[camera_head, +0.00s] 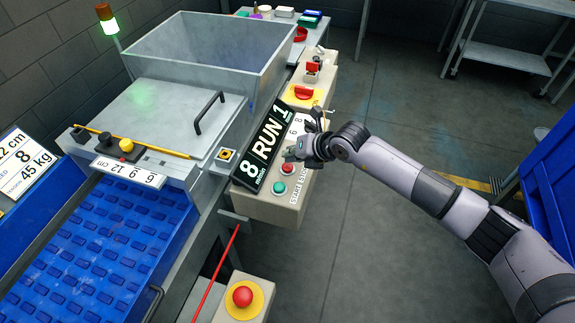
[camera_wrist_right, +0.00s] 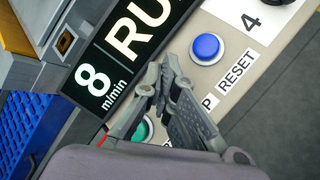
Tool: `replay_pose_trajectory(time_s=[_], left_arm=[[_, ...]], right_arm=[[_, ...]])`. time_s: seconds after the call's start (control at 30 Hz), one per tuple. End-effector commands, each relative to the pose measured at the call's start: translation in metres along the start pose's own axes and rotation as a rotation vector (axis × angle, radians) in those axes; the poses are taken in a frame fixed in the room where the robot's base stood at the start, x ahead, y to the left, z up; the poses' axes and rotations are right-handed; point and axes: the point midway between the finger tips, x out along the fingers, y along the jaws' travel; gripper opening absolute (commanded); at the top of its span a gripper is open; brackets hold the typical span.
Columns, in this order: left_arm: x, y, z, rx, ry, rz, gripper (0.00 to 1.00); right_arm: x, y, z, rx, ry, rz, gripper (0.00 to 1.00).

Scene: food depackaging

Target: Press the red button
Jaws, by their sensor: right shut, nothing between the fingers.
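The red button (camera_head: 287,169) sits on the beige control panel (camera_head: 262,207), just above the green button (camera_head: 279,187), beside the "START STOP" lettering. My right gripper (camera_head: 291,155) is shut and empty, with its fingers close over the panel just above the red button. I cannot tell whether they touch the panel. In the right wrist view my right gripper (camera_wrist_right: 164,82) covers the place of the red button, which is hidden there. The green button (camera_wrist_right: 146,129) is partly hidden behind the fingers. A blue button (camera_wrist_right: 207,48) near "RESET" is clear of them. My left gripper is not in view.
A black display reading "RUN 1" (camera_head: 267,143) stands along the panel's left side. A red mushroom button (camera_head: 243,296) on yellow stands on a separate box at the bottom. The blue conveyor (camera_head: 115,245) lies left. Open floor lies right.

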Motion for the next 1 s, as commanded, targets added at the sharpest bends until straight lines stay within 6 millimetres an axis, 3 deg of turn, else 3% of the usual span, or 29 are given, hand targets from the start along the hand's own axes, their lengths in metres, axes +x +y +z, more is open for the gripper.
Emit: replay_pose_trajectory(time_s=[1.0], left_arm=[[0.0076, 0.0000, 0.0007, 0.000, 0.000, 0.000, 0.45]], right_arm=[[0.0057, -0.0041, -0.0042, 0.000, 0.000, 0.000, 0.00]])
